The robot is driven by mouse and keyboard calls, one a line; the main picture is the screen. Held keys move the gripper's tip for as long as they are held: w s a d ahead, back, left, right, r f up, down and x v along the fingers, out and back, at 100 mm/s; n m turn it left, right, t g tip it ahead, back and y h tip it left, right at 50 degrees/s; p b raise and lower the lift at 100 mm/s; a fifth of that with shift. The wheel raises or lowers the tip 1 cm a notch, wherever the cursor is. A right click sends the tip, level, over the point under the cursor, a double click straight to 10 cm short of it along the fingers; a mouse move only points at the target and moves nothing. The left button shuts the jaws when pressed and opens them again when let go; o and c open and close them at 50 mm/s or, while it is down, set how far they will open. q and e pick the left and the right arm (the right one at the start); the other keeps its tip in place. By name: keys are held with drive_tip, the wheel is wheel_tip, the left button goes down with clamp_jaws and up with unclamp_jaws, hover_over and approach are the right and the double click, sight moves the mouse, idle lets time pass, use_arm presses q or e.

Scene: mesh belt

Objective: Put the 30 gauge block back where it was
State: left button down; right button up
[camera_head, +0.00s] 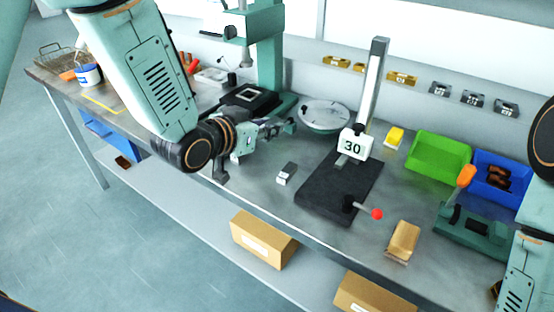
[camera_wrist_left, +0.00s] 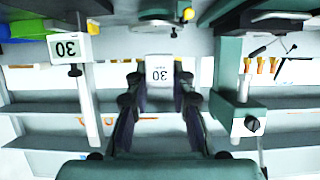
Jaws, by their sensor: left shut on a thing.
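My left gripper (camera_head: 281,127) is above the bench, left of the black-based height gauge (camera_head: 338,190). In the left wrist view, which is upside down, a pale block marked 30 (camera_wrist_left: 159,76) sits between the fingers of my left gripper (camera_wrist_left: 160,92), which is shut on it. In the head view the held block is hard to make out. The gauge carries a white plate marked 30 (camera_head: 353,145), which also shows in the wrist view (camera_wrist_left: 66,48). A small grey block (camera_head: 287,172) lies on the bench left of the gauge base. My right gripper is not in view.
Gold blocks (camera_head: 402,77) and grey blocks (camera_head: 472,98) sit along the back wall. A red-knobbed lever (camera_head: 376,214) sticks out in front. A round plate (camera_head: 325,114) stands behind.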

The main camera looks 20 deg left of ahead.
use_arm(q)
drive_tip(key=shift+w, duration=0.3)
hover_over(268, 170)
drive_tip(key=f, duration=0.3)
drive_tip(key=f+b, duration=0.1)
drive_tip(key=f, duration=0.1)
drive_tip(key=shift+a+f, duration=0.15)
drive_tip(key=shift+a, duration=0.15)
drive_tip(key=shift+s+d+f, duration=0.1)
drive_tip(key=shift+d+f, duration=0.2)
drive_tip(key=shift+f, duration=0.3)
wheel_tip(268, 170, down, 2)
drive_tip(key=shift+f, duration=0.25)
drive_tip(key=shift+a+f+b, duration=0.25)
drive_tip(key=shift+f+b, duration=0.05)
drive_tip(key=shift+f, duration=0.15)
drive_tip(key=shift+d, duration=0.15)
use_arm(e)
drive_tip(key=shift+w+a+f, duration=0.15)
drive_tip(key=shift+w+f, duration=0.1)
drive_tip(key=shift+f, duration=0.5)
